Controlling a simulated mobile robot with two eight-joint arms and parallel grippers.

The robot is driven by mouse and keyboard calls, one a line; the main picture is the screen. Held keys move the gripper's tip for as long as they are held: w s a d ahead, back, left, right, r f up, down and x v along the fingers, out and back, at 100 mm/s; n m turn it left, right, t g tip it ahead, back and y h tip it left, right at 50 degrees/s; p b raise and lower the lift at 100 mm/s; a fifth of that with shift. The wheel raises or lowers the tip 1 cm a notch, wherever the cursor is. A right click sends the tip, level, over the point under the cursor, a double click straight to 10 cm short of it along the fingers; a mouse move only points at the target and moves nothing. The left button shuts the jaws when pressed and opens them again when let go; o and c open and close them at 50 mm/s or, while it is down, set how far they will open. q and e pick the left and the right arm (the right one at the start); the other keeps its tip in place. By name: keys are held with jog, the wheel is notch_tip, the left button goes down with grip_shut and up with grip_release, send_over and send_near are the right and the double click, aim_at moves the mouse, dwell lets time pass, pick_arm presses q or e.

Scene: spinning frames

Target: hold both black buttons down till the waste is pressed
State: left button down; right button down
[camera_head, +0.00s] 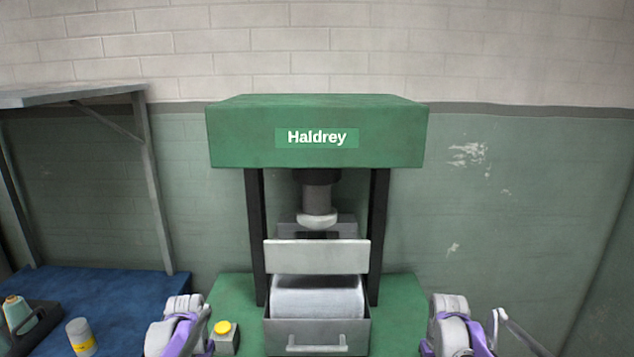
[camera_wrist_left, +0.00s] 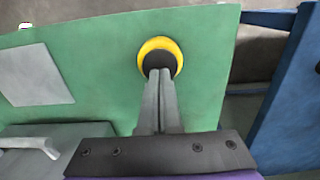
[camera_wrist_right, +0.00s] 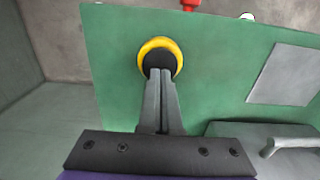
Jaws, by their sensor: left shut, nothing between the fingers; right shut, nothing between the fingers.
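In the left wrist view my left gripper (camera_wrist_left: 160,74) is shut and empty, its tips over a black button (camera_wrist_left: 159,60) in a yellow ring. In the right wrist view my right gripper (camera_wrist_right: 160,74) is shut and empty, its tips over the other black button (camera_wrist_right: 159,60), also yellow-ringed. The tips overlap both buttons; I cannot tell how far either is pushed in. In the head view the waste (camera_head: 317,298), a pale grey block, sits in the grey drawer (camera_head: 317,338) of the green press (camera_head: 240,150). The ram (camera_head: 317,200) hangs above and behind a light plate (camera_head: 317,257).
A yellow button on a grey box (camera_head: 227,340) stands beside my left wrist. A blue bench (camera_head: 110,285) at left holds a yellow-banded can (camera_head: 80,335) and a spool in a dark tray (camera_head: 40,325). A red part (camera_wrist_right: 190,4) shows at the right wrist view's top.

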pick_arm(q)
jog(key=shift+f, duration=1.2)
pick_arm(e)
jog(key=shift+f, duration=1.25)
dwell(1.0)
jog(key=shift+r, duration=0.1)
dwell(0.7)
jog(key=shift+r, duration=2.9)
jog(key=shift+s, duration=0.1)
jog(key=s+r, duration=0.3)
jog(key=s, duration=0.3)
jog(key=shift+s, duration=0.4)
pick_arm(q)
jog(key=shift+r, duration=3.05)
